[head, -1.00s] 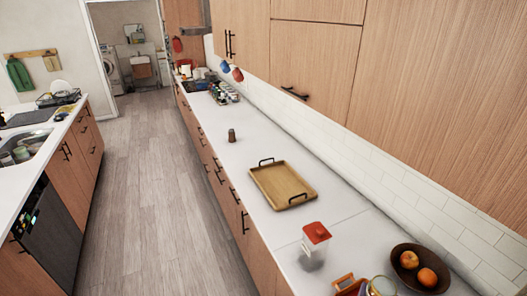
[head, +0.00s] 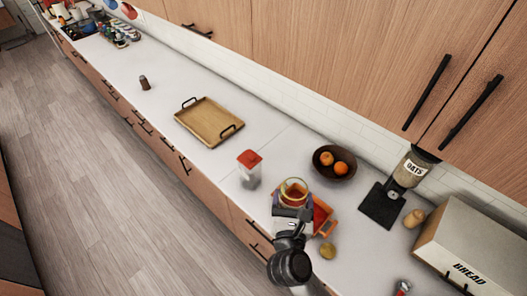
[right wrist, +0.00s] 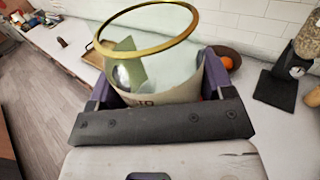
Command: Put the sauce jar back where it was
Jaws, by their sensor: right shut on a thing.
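The jar (head: 293,188) is clear glass with a gold rim and a pale label. It is the only thing I hold, and I take it for the sauce jar. My right gripper (head: 291,214) is shut around its lower body. In the right wrist view the jar (right wrist: 150,75) fills the space between the fingers, with its gold rim tilted in the picture and its top looking open. Its base is hidden, so I cannot tell whether it touches the crate or counter. My left gripper is not in view.
An orange-red crate (head: 327,219) is just behind and right of the jar. Counter between tray (head: 212,118) and bowl is clear.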

